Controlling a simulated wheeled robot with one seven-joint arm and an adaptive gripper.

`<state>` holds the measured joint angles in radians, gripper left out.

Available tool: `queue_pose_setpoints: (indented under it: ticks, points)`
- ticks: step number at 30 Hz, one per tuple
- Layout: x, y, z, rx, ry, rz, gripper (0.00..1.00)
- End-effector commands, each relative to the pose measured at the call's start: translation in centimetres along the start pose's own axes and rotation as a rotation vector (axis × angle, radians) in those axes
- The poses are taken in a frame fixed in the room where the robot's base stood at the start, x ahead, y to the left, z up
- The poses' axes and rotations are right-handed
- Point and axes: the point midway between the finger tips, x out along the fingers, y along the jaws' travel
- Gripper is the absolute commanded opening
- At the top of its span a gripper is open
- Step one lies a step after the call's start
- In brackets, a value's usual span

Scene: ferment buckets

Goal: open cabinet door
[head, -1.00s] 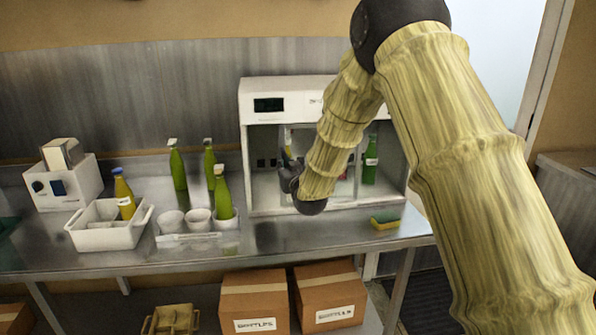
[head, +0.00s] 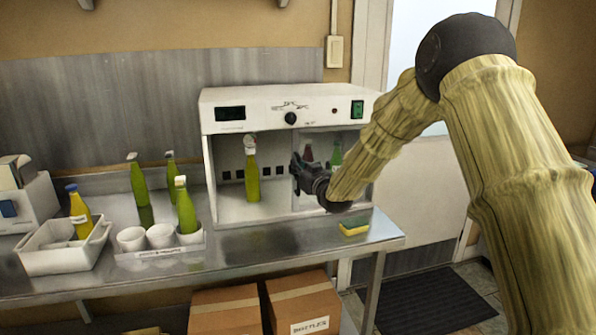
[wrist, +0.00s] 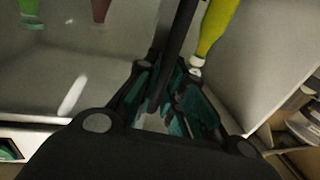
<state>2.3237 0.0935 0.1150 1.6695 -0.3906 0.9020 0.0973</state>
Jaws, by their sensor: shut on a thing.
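The white cabinet (head: 226,150) stands on the steel bench with its left half open. Its clear sliding door panel (head: 322,188) covers the right part of the front. My gripper (head: 298,170) is at the panel's left edge, near the middle of the cabinet front. In the wrist view my gripper (wrist: 168,80) is shut on a dark upright bar, the door handle (wrist: 180,38). A yellow-green bottle (head: 252,180) stands in the open left half and also shows in the wrist view (wrist: 214,30). Red and green bottles (head: 336,154) are behind the panel, partly hidden by my arm.
Left of the cabinet are green bottles (head: 138,182), white cups (head: 160,236) in a rack and a white bin (head: 55,258) with a yellow bottle. A sponge (head: 353,228) lies at the bench's front right. Boxes (head: 302,300) sit below.

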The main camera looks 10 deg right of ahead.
Motion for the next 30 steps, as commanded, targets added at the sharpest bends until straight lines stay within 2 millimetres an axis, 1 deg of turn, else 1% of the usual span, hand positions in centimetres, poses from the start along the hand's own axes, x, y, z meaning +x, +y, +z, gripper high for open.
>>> queue_pose_setpoints:
  ticks: [5, 6, 9, 20, 23, 26, 30]
  points:
    - [-0.1, 0.1, 0.1, 0.0, -0.002, 0.002, 0.0]
    - [-0.1, 0.1, 0.1, 0.0, -0.002, 0.002, 0.18]
    - [-0.1, 0.1, 0.1, 0.0, -0.001, 0.002, 0.33]
    - [-0.3, 0.1, 0.0, 0.0, 0.0, 0.002, 0.33]
    - [-1.1, 0.1, 0.0, 0.0, -0.001, 0.002, 0.33]
    - [-2.5, 0.1, 0.0, 0.0, -0.001, 0.002, 0.33]
    - [-5.0, 0.2, 0.0, 0.002, -0.002, 0.002, 0.33]
